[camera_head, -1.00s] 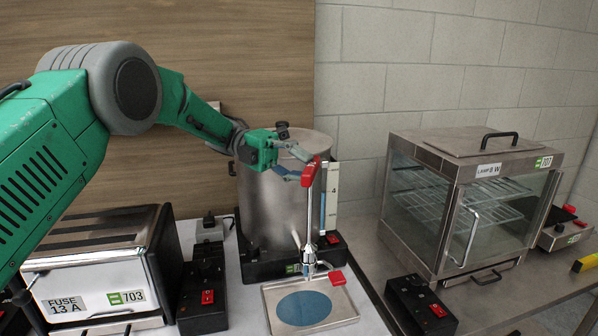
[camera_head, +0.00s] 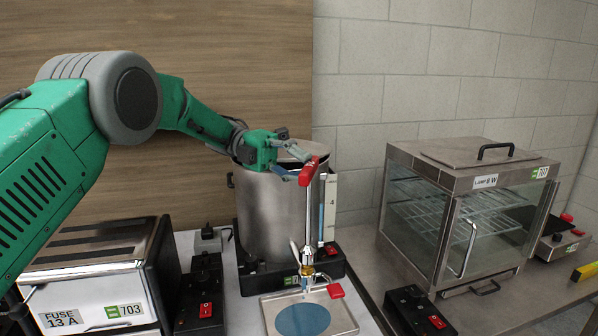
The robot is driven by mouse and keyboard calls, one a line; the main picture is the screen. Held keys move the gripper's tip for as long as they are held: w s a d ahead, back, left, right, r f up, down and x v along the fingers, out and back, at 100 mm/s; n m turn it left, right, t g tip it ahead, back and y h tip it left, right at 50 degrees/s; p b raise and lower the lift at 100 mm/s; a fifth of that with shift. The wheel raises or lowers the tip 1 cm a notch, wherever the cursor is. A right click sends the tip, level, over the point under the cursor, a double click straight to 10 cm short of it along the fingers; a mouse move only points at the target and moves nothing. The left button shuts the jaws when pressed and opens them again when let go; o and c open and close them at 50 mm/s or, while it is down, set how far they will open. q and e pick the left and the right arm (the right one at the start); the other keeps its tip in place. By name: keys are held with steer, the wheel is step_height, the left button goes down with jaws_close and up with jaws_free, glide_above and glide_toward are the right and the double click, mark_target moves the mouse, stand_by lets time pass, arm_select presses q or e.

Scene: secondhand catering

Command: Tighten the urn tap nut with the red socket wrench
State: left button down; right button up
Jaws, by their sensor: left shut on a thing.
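The red socket wrench (camera_head: 309,210) is upright in front of the urn (camera_head: 272,213), with its red handle at the top and its silver shaft pointing down. My left gripper (camera_head: 296,163) is shut on the red handle, near the urn's rim. A brass part, seemingly the tap nut (camera_head: 307,270), shows just below the wrench's socket end; I cannot tell whether they touch. The urn tap has a red lever (camera_head: 335,291) and stands over the drip tray (camera_head: 346,322). My right gripper is not in view.
A toaster (camera_head: 85,259) with a switch box (camera_head: 204,306) stands at the left. A glass warming cabinet (camera_head: 470,205) stands at the right, with another switch box (camera_head: 416,311) before it. A sight gauge (camera_head: 329,205) rises close behind the wrench.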

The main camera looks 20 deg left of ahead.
arm_select(q)
steer(key=shift+r, duration=0.6)
steer(key=shift+s+d+n+t+y+b, duration=0.1)
steer(key=shift+s+n+t+y+b, duration=0.35)
steer(key=shift+n+t+b, duration=1.9)
steer(key=shift+s+n+t+y+b, duration=0.5)
steer(key=shift+n+t+b, duration=1.05)
steer(key=shift+t, duration=1.65)
steer(key=shift+s+d+n+t+y+b, duration=0.1)
steer(key=shift+s+n+t+y+b, duration=0.35)
steer(key=shift+n+t+b, duration=1.9)
steer(key=shift+w+m+t+p, duration=0.2)
steer(key=shift+m+t+p, duration=0.1)
steer(key=shift+p, duration=0.35)
steer(key=shift+b, duration=0.3)
